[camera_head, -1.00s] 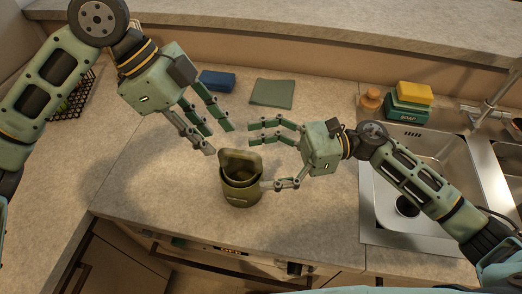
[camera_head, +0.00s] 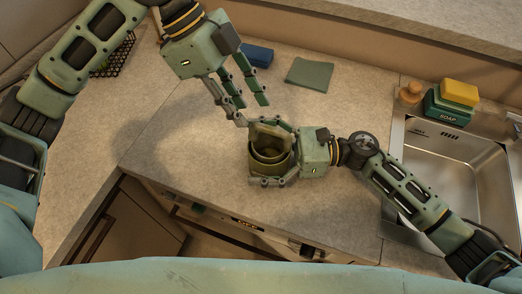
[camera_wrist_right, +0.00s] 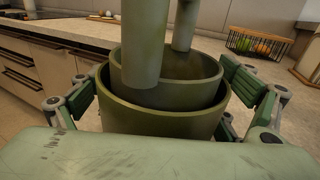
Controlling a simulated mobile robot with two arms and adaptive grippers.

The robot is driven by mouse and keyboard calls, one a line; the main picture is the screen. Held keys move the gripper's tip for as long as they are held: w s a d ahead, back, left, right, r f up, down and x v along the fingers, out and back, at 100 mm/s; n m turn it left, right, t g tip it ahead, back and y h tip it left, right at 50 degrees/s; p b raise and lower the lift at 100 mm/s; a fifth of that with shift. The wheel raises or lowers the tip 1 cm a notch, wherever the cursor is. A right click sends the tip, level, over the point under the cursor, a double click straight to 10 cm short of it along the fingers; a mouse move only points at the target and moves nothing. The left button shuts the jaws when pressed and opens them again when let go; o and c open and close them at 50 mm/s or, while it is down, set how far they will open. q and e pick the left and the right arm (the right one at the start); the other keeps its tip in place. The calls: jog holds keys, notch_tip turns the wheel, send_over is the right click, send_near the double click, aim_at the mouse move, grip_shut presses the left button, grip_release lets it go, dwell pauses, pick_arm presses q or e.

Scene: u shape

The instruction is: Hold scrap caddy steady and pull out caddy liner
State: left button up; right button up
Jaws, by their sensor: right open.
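The olive-green scrap caddy (camera_head: 257,165) stands upright on the counter, left of the sink. It also shows in the right wrist view (camera_wrist_right: 165,122). The caddy liner (camera_head: 268,147), a similar green cup with a raised back edge, sits inside, its rim above the caddy's; it shows in the right wrist view (camera_wrist_right: 195,95). My right gripper (camera_head: 253,150) is open, its fingers on either side of the caddy; contact is unclear.
A sink (camera_head: 455,160) lies to the right. A soap box with a yellow sponge (camera_head: 459,92) stands behind it, beside an orange-brown bottle (camera_head: 411,92). A green cloth (camera_head: 309,74) and a blue block (camera_head: 258,56) lie at the back. The counter's front edge is close.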

jog(key=shift+c, duration=0.3)
jog(key=c, duration=1.5)
jog(key=shift+c, duration=0.2)
jog(key=shift+c, duration=1.1)
